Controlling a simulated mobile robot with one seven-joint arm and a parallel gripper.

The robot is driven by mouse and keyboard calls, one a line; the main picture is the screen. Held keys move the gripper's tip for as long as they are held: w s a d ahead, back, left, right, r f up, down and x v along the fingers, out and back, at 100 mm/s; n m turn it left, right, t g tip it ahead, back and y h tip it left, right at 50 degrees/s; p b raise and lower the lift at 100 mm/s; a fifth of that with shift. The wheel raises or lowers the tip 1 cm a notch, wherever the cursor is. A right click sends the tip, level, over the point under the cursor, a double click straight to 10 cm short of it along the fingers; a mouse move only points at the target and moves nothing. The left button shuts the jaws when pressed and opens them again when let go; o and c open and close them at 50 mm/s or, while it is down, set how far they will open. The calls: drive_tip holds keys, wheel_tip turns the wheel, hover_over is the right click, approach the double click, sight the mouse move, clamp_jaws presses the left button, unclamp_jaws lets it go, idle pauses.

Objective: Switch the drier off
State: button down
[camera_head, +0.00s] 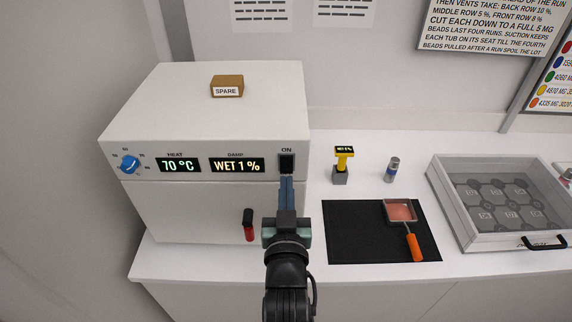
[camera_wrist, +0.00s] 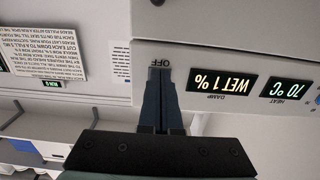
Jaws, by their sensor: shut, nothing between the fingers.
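The drier (camera_head: 215,115) is a white box on the counter. Its front has a black rocker switch (camera_head: 287,163) at the right, with ON printed above. In the wrist view, which is upside down, an OFF label (camera_wrist: 153,63) shows at my fingertips and the switch is hidden. The heat display (camera_head: 178,165) is lit at 70 °C and the damp display (camera_head: 237,165) at WET 1 %. My gripper (camera_head: 287,180) is shut and empty, its tips at or just in front of the switch's lower end. I cannot tell if they touch. It also shows in the wrist view (camera_wrist: 160,71).
A blue dial (camera_head: 129,165) is on the drier's left front, and a red-and-black handle (camera_head: 249,225) is below. A SPARE block (camera_head: 227,86) sits on top. To the right are a yellow meter (camera_head: 343,158), a small jar (camera_head: 392,169), a black mat (camera_head: 350,235), an orange-handled pan (camera_head: 414,246) and a lidded case (camera_head: 470,240).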

drive_tip(key=shift+w, duration=0.2)
drive_tip(key=s+b, duration=0.3)
drive_tip(key=s, duration=1.3)
drive_tip(key=shift+s+b, duration=0.2)
drive_tip(key=shift+b, duration=0.15)
idle(0.5)
drive_tip(key=w+r+t, duration=0.2)
drive_tip(key=r+t, duration=0.1)
drive_tip(key=r, duration=1.2)
drive_tip(key=w+r+t, duration=0.2)
drive_tip(key=r+t, duration=0.1)
drive_tip(key=r, duration=1.2)
drive_tip(key=s+r+t, duration=0.1)
drive_tip(key=s+r, duration=0.1)
drive_tip(key=r, duration=0.4)
drive_tip(key=s+r+t, duration=0.2)
drive_tip(key=s+r, duration=0.1)
drive_tip(key=r, duration=0.4)
drive_tip(key=shift+s, duration=0.3)
